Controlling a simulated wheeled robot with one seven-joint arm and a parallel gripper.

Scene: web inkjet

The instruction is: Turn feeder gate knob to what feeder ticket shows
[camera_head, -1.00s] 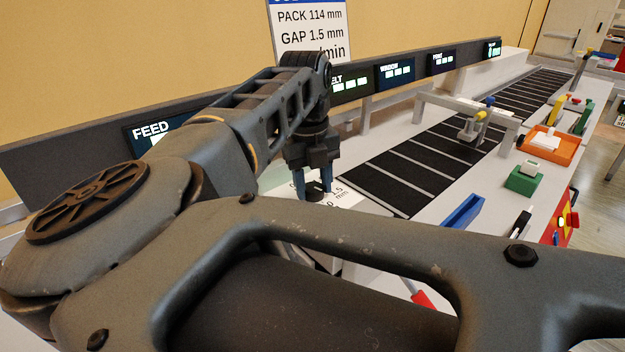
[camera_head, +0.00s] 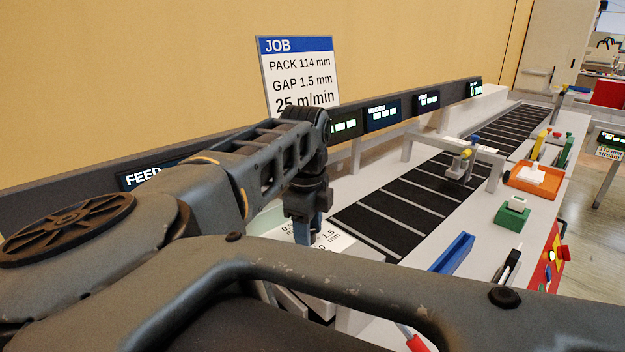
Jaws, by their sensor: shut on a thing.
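The feeder ticket is the white JOB sign (camera_head: 297,75) with a blue header on the back wall; it reads PACK 114 mm, GAP 1.5 mm, 25 m/min. My gripper (camera_head: 306,236) points down over the feeder plate at the near end of the belt. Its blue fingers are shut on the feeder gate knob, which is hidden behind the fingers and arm. The white scale plate (camera_head: 333,243) around it shows partly, with 1.5 mm on its right side and a 0-something mark on its left. The knob's pointer is not visible.
My arm covers the lower left. The black belt (camera_head: 400,208) runs to the back right under a grey bridge (camera_head: 497,160). A blue tray (camera_head: 452,253), green block (camera_head: 513,211) and orange tray (camera_head: 536,178) stand on the right. A dark display rail (camera_head: 350,125) runs behind.

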